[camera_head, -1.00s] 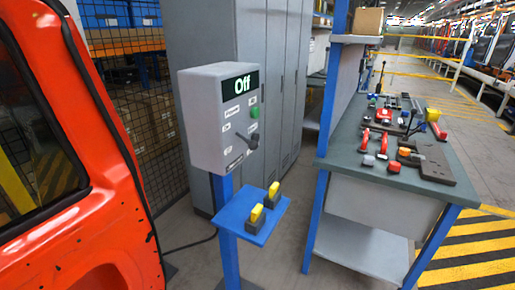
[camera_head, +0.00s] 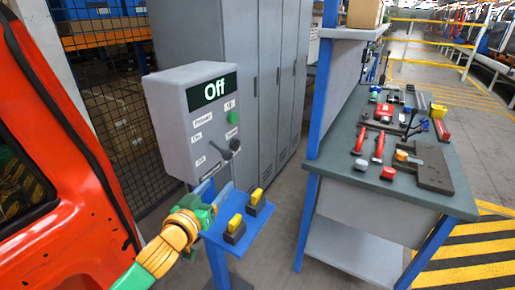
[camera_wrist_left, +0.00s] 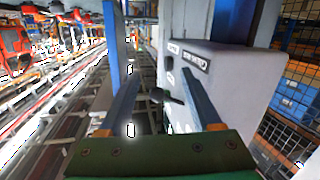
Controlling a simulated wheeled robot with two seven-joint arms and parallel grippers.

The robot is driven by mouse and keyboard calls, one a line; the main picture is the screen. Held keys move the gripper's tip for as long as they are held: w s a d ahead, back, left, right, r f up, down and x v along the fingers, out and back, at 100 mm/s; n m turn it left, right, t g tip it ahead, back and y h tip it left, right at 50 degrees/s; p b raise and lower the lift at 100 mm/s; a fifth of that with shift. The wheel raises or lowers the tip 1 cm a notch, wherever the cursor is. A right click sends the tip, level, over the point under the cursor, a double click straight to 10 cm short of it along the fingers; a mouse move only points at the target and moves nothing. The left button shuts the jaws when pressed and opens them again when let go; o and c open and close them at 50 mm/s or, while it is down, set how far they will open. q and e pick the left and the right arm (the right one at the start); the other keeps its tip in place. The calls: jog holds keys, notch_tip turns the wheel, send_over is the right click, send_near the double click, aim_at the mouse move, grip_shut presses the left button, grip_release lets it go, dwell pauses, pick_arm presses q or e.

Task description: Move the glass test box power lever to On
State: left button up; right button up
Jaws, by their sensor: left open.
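The test box (camera_head: 190,115) is a grey box on a blue post, and its display (camera_head: 212,90) reads "Off". Its black lever (camera_head: 226,150) sticks out low on the front panel, under a green button (camera_head: 233,118). My left gripper (camera_head: 219,187) is open and empty, just below and in front of the lever, apart from it in the head view. In the left wrist view, the lever (camera_wrist_left: 166,97) shows between the two open fingers, with the box (camera_wrist_left: 245,75) behind the right finger. The small panel labels are hard to read. My right gripper is not in view.
A blue shelf (camera_head: 243,228) with two yellow-and-black switches sits close under my left gripper. An orange-red car body (camera_head: 50,130) stands at the left. Grey lockers (camera_head: 240,50) stand behind the box. A workbench (camera_head: 350,180) with tools is at the right.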

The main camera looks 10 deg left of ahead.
aim_at(225, 157)
pick_arm(q)
jog(key=shift+t+h, duration=0.4)
jog(key=shift+t, duration=0.3)
jog(key=r, duration=0.3)
jog(key=w+r, duration=0.1)
jog(key=r, duration=0.1)
jog(key=shift+d+r, duration=0.1)
jog(key=shift+d, duration=0.1)
jog(key=w, duration=0.2)
jog(key=w+p, duration=0.1)
jog(key=w, duration=0.1)
jog(key=w+d, duration=0.1)
jog(key=w, duration=0.1)
jog(key=shift+w, duration=0.15)
jog(key=shift+a, duration=0.1)
grip_shut()
jog(key=shift+r+p, duration=0.15)
jog(key=shift+p, duration=0.15)
